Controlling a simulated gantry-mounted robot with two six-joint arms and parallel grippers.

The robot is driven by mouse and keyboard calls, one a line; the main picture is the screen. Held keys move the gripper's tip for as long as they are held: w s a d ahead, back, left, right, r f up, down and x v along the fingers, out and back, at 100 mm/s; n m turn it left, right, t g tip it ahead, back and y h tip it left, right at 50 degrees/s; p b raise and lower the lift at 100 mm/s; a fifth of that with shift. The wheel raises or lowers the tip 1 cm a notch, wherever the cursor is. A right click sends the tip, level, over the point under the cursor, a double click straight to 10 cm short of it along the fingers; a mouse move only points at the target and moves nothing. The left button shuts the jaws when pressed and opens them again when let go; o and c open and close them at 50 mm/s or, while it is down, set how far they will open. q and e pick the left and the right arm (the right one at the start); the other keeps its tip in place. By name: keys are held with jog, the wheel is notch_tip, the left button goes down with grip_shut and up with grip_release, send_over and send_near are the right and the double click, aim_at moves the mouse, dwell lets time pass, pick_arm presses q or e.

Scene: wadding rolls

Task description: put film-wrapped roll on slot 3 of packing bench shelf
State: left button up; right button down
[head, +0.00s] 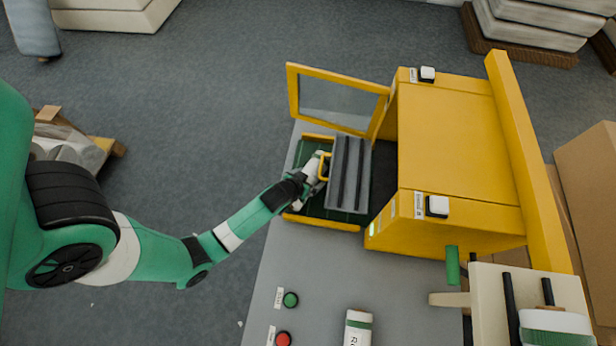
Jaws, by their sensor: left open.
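My left gripper (321,168) is open at the yellow handle of a grey ribbed tray (349,175). The tray stands at the open mouth of a yellow machine (450,135); no roll shows on it. A white roll with a green band (358,330) is on the grey bench (335,270), cut by the bottom edge. Another white and green roll (555,325) is at a cream rack with black rods (490,300) at the lower right. I cannot tell which roll is film-wrapped, nor make out slot numbers. My right gripper is not in view.
The machine's yellow framed window door (336,100) stands open behind the tray. A green button (290,299) and a red button (283,339) sit on the bench's left side. Pale rolls (75,150) lie on a pallet at left. Cardboard boxes (590,190) stand at right.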

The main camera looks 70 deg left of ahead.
pick_arm(q)
jog(key=shift+c, duration=0.3)
jog(key=c, duration=1.4)
jog(key=shift+r, duration=0.25)
jog(key=shift+s+r, duration=0.15)
jog(key=shift+s, duration=0.1)
jog(key=s+a, duration=0.3)
jog(key=s, duration=0.2)
jog(key=s+a, duration=0.3)
jog(key=s, duration=0.2)
jog(key=s+a, duration=0.3)
jog(key=s, duration=0.2)
jog(key=shift+s+p, duration=0.1)
jog(key=shift+p, duration=0.2)
